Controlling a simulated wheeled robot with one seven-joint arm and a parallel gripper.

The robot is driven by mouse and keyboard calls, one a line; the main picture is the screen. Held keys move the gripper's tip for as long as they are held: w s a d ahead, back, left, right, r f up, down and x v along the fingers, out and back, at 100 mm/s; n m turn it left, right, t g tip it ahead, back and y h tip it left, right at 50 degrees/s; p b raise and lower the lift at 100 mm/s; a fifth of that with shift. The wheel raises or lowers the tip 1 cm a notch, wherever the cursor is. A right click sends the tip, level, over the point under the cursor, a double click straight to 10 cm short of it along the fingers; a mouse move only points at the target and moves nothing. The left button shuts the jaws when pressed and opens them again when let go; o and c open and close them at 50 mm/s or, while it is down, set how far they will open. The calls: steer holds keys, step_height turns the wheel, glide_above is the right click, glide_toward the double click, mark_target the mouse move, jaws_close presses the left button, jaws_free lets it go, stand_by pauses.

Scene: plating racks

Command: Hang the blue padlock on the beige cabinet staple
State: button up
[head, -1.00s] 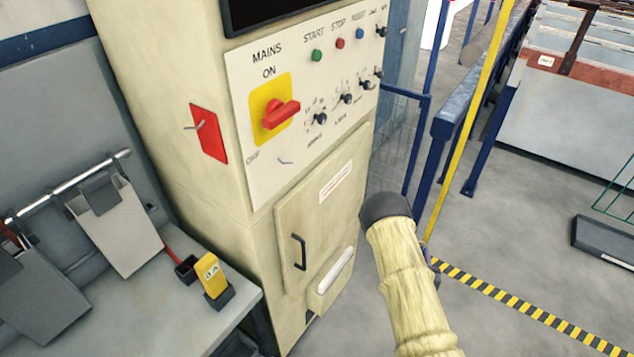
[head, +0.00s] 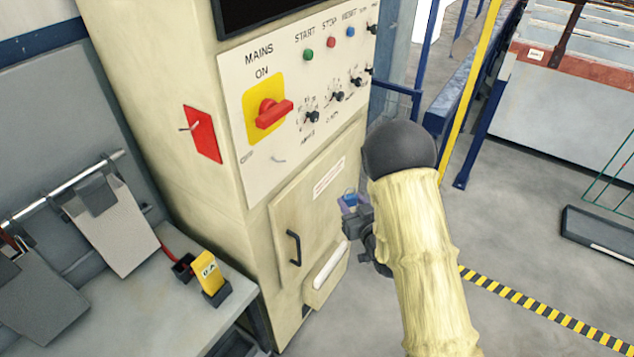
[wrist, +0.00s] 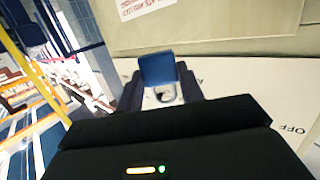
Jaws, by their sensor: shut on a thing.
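The blue padlock (head: 349,200) is small in the head view, in front of the right edge of the beige cabinet (head: 160,60). It also shows in the wrist view (wrist: 158,70), its blue body beyond the jaws. A pale ring-like part lies nearer the jaws. My gripper (head: 352,215) is shut on the padlock, with its dark fingers on both sides in the wrist view (wrist: 160,93). A red plate (head: 203,135) on the cabinet's left side bears a small metal piece. Another small metal piece (head: 278,159) sticks out below the mains switch. I cannot tell which is the staple.
The cabinet front carries a red rotary switch (head: 272,112), several knobs and a door with a black handle (head: 294,248). A grey bench (head: 180,325) with a yellow device (head: 208,272) stands at left. A yellow post (head: 470,100) and blue rails stand at right.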

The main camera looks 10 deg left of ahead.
steer(key=s+a+r+n+g+y, duration=0.4)
steer(key=a+r, duration=0.4)
steer(key=r, duration=0.3)
steer(key=shift+s+r+n+y+p, duration=0.2)
steer(key=shift+s+n+y+p, duration=0.25)
steer(key=shift+s, duration=0.75)
steer(key=shift+a, duration=0.2)
